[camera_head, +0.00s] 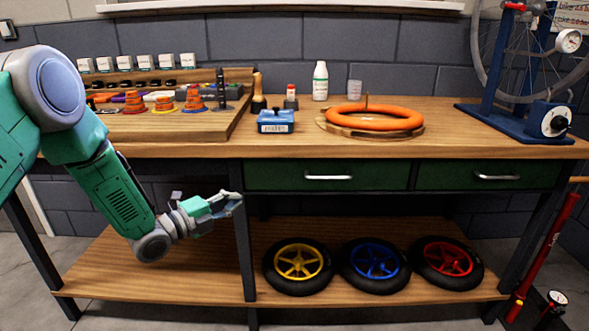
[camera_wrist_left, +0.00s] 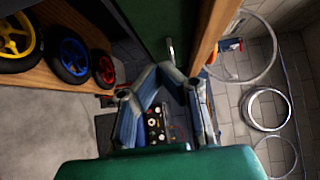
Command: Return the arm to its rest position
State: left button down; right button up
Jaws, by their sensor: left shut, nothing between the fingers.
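My left arm (camera_head: 118,190) comes in from the left in the head view. Its left gripper (camera_head: 236,200) is below the bench top (camera_head: 330,149), in front of the left end of the green drawers (camera_head: 280,177). The gripper is shut with nothing in it and touches nothing that I can see. In the left wrist view the gripper fingers (camera_wrist_left: 172,92) reach forward beside the bench edge. My right gripper is not in view.
Wheels with yellow (camera_head: 297,262), blue (camera_head: 375,262) and red (camera_head: 446,263) hubs lie on the lower shelf (camera_head: 150,268). On the bench are a blue box (camera_head: 276,122), an orange ring (camera_head: 373,118) and a white bottle (camera_head: 320,82). A red pump (camera_head: 545,245) stands at right.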

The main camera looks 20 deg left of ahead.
pick_arm(q)
jog(key=s+d+f+n+g+y+p, duration=0.35)
jog(key=s+f+n, duration=0.35)
jog(key=s, duration=0.3)
jog(key=s+d+f+n+g+y+p, duration=0.2)
jog(key=s+f+n+g+p, duration=0.15)
jog(key=s+f+n, duration=0.45)
jog(key=s+a+n+g+y+p, duration=0.1)
jog(key=s+n+g, duration=0.7)
jog(key=s, duration=1.6)
jog(key=shift+f+y+p, duration=0.35)
jog(key=shift+y+p, duration=0.55)
jog(key=shift+y, duration=0.35)
jog(key=shift+s, duration=0.1)
